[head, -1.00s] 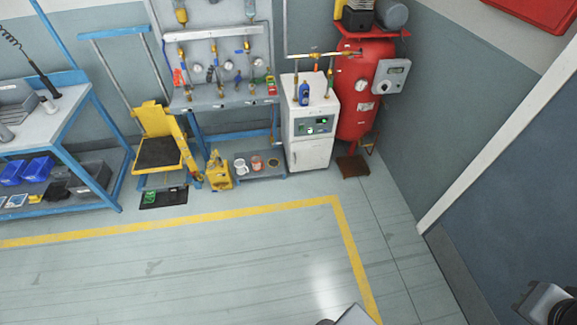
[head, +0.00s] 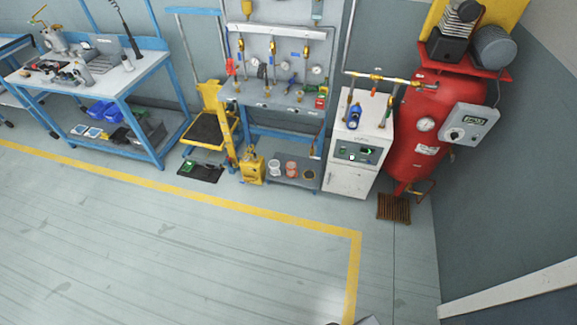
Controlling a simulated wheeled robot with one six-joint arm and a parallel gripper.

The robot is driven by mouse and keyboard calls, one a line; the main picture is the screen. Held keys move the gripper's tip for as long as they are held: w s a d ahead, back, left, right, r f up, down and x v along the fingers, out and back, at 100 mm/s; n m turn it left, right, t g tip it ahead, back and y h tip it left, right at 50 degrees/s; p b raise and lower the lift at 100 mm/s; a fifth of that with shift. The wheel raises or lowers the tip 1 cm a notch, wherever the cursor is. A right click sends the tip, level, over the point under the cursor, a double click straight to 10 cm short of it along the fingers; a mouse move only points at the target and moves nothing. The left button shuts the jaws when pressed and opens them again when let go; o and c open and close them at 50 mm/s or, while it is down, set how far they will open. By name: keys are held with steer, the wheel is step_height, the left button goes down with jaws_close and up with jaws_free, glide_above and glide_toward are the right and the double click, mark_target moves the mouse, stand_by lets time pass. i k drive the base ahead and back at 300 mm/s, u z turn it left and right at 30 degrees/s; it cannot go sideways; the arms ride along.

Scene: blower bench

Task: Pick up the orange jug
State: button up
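A small orange-red container (head: 291,168), which looks like the orange jug, stands on the low grey shelf (head: 275,181) under the wall panel. It is small in the picture, and I cannot make out a handle or spout. A white cup-like container (head: 275,167) stands to its left, and a dark round item with a yellowish rim (head: 309,174) is to its right. My gripper is not in view. Only a sliver of a grey part, probably mine, shows at the bottom edge, far from the shelf.
A yellow can (head: 252,168) stands left of the shelf. A white cabinet (head: 350,180) and red tank (head: 415,140) stand to the right, with a brown grate (head: 393,208) on the floor. A blue-framed workbench (head: 150,72) is at left. The floor in front is clear.

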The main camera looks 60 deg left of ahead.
mark_target(291, 166)
steer(key=u, duration=0.65)
steer(key=i, duration=2.15)
steer(key=u, duration=2.4)
steer(key=i, duration=1.15)
steer(key=u, duration=1.4)
steer(key=i, duration=0.55)
steer(key=u, duration=0.1)
